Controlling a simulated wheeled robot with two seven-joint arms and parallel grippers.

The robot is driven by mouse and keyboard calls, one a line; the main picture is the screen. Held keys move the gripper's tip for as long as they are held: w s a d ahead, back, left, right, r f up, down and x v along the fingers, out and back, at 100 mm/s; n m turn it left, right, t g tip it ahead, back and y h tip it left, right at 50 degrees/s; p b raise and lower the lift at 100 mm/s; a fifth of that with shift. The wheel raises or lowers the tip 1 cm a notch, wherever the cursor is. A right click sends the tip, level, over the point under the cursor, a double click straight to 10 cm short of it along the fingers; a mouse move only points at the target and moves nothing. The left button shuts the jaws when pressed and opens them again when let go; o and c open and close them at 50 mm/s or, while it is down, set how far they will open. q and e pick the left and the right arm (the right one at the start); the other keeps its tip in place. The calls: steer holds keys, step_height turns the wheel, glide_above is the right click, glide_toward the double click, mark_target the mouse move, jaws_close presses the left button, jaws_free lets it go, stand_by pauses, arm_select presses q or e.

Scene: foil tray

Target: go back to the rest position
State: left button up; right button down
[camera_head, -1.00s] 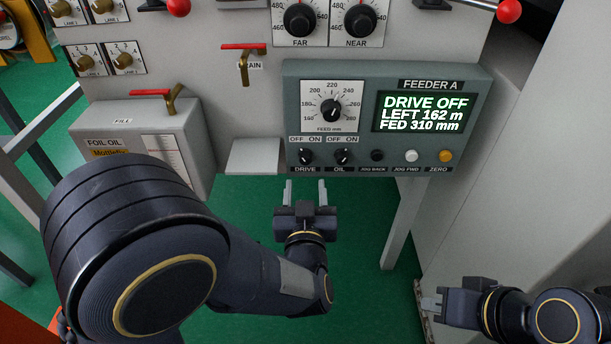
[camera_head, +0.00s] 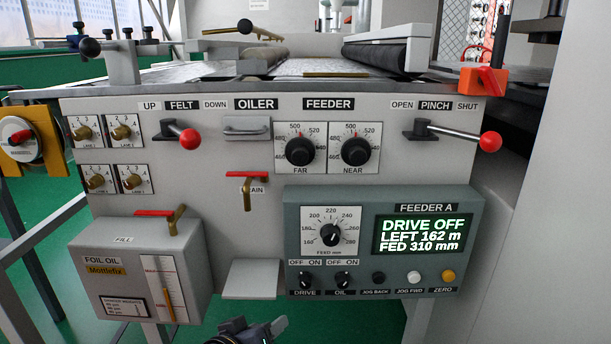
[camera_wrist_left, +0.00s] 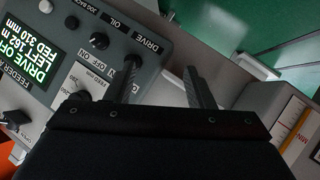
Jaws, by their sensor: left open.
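My left gripper (camera_head: 256,326) shows only in part at the bottom edge of the head view, below the grey tray-like ledge and left of the feeder control box (camera_head: 380,215). In the left wrist view its two fingers (camera_wrist_left: 160,68) stand apart with nothing between them, so it is open and empty. The feeder box lies to the left of the fingers there, with its DRIVE knob close to them. My right gripper is out of view.
The machine front carries a FELT lever (camera_head: 179,134), a PINCH lever (camera_head: 452,134), dials and an oil box (camera_head: 140,260). The small ledge (camera_head: 252,280) sticks out beside the feeder box. The display reads DRIVE OFF, LEFT 162 m, FED 310 mm.

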arm_select(q)
steer(key=s+a+f+g+y, duration=0.1)
steer(key=s+a+g, duration=0.2)
steer(key=s+a, duration=0.55)
steer(key=s+a+f+g+y, duration=0.1)
steer(key=s+a+g, duration=0.3)
steer(key=s, duration=0.8)
step_height(320, 180, up, 33)
steer(key=t+p, duration=0.1)
steer(key=p, duration=3.3)
steer(key=shift+w+a+r+h, duration=0.2)
steer(key=shift+w+a+h, duration=0.05)
steer(key=shift+w+h, duration=0.05)
